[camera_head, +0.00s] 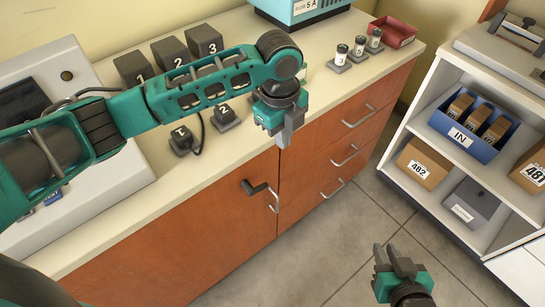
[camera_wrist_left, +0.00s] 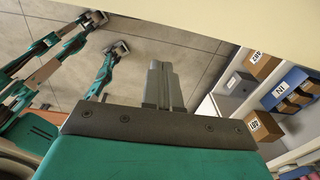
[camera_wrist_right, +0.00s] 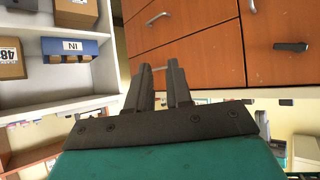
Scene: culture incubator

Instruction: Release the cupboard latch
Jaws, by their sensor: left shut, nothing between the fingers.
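The dark latch (camera_head: 255,187) sits on the orange-brown cupboard door (camera_head: 200,225), near its top right corner, beside a silver bar handle (camera_head: 273,203). The latch's lever points to the left. It also shows in the right wrist view (camera_wrist_right: 291,46). My left gripper (camera_head: 284,138) is shut and empty, pointing down at the counter's front edge, above and right of the latch and apart from it. My right gripper (camera_head: 393,258) is open and empty over the floor, right of the drawers. Its two fingers show with a gap in the right wrist view (camera_wrist_right: 161,75).
The counter (camera_head: 225,160) carries several numbered dark blocks, small vials, a red tray (camera_head: 393,32) and a teal device. Drawers (camera_head: 340,150) with silver handles adjoin the door. A white shelf (camera_head: 440,120) with boxes and a blue bin stands right. The floor between is clear.

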